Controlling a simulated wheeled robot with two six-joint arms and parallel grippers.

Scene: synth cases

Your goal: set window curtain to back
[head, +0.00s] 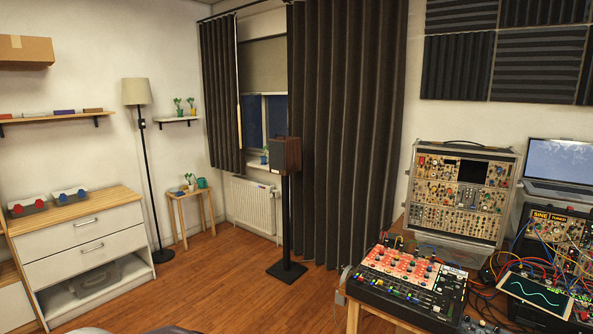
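The window curtain shows in the head view as two dark grey pleated panels. The narrower left panel (219,95) hangs at the left side of the window and ends around sill height. The wider right panel (345,140) hangs nearly to the floor and covers the wall right of the window. Between them is a gap where the window (262,118) shows dark blue glass. A beige blind (264,66) covers the upper part of the window. A dark rod (234,9) runs along the top. Neither of my grippers is in view.
A speaker on a stand (286,158) stands before the window gap. A radiator (254,205) is below the sill. A desk with a mixer (405,285) and synth case (459,195) is at right. A dresser (88,245) and floor lamp (137,92) are left. Wooden floor between is clear.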

